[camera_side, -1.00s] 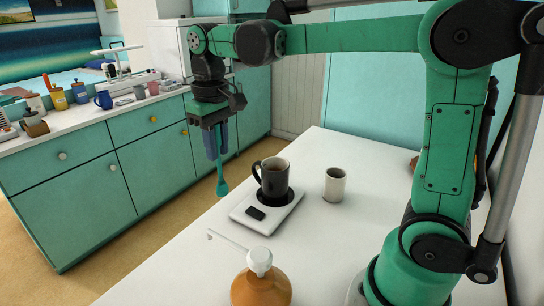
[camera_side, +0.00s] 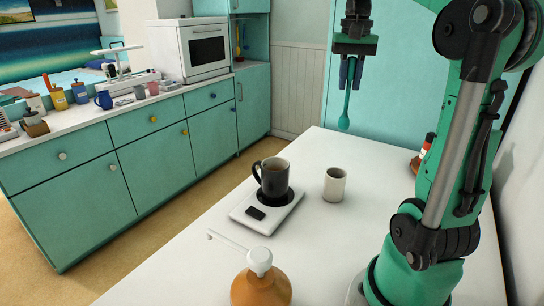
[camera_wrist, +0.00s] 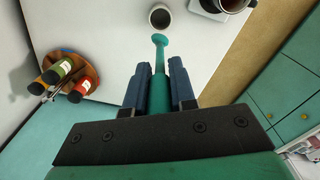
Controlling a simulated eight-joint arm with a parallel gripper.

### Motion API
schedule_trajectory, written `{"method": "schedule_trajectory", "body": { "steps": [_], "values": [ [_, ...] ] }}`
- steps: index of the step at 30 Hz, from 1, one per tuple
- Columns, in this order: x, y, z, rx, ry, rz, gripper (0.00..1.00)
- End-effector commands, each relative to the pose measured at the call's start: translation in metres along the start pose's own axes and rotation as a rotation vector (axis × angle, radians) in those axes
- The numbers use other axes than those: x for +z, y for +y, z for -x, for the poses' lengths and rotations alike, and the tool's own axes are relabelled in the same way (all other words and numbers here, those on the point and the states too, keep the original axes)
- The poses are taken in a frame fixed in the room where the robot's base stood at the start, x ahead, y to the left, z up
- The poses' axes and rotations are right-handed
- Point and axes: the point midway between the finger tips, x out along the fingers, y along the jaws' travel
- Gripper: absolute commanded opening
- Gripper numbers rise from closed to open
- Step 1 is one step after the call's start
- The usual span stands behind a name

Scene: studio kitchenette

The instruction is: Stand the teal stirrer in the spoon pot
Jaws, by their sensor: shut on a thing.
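The teal stirrer (camera_side: 345,108) hangs upright, paddle end down, from my gripper (camera_side: 350,80), whose fingers are shut on its upper part. In the wrist view the stirrer (camera_wrist: 160,48) runs out between the two blue-grey fingers of my gripper (camera_wrist: 160,68). A small cream cup, which I take for the spoon pot (camera_side: 335,186), stands upright on the white table. It also shows in the wrist view as the pot (camera_wrist: 160,17), with a dark inside. The stirrer is above the table's far part, clear of the pot and beyond it in the side view.
A black mug (camera_side: 273,178) of brown drink stands on a white warmer plate (camera_side: 262,226) left of the pot. An orange pump bottle (camera_side: 262,290) is at the front. Several bottles (camera_wrist: 58,72) stand on a round wooden tray. The table around the pot is clear.

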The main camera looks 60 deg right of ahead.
Motion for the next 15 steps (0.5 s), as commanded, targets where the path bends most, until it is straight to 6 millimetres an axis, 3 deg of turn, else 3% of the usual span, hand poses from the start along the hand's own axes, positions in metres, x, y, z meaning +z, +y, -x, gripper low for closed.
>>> {"method": "schedule_trajectory", "body": {
  "steps": [15],
  "values": [
    [0.001,-0.001,-0.118,0.000,0.000,0.003,0.00]
  ]
}}
